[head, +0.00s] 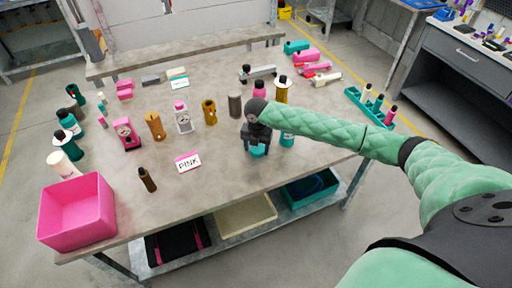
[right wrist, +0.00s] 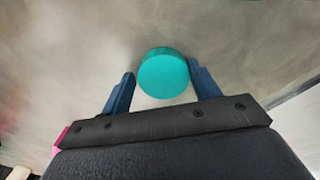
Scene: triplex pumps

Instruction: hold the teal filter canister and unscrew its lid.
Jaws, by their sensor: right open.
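The teal filter canister (head: 258,151) stands near the front edge of the table, mostly hidden behind my right gripper (head: 257,143). In the right wrist view its round teal top (right wrist: 163,75) shows from above, between the two blue fingers of my right gripper (right wrist: 161,76). The fingers are open, one on each side, with a visible gap to the left finger and a small one to the right. I cannot tell the lid from the body. My left gripper is not in view.
A teal bottle (head: 287,138) stands just right of the canister, close to my gripper. A grey cylinder (head: 235,106) stands behind it to the left. A pink bin (head: 77,210) is at the left front corner, a PINK card (head: 188,162) near the front. A teal rack (head: 371,107) is at right.

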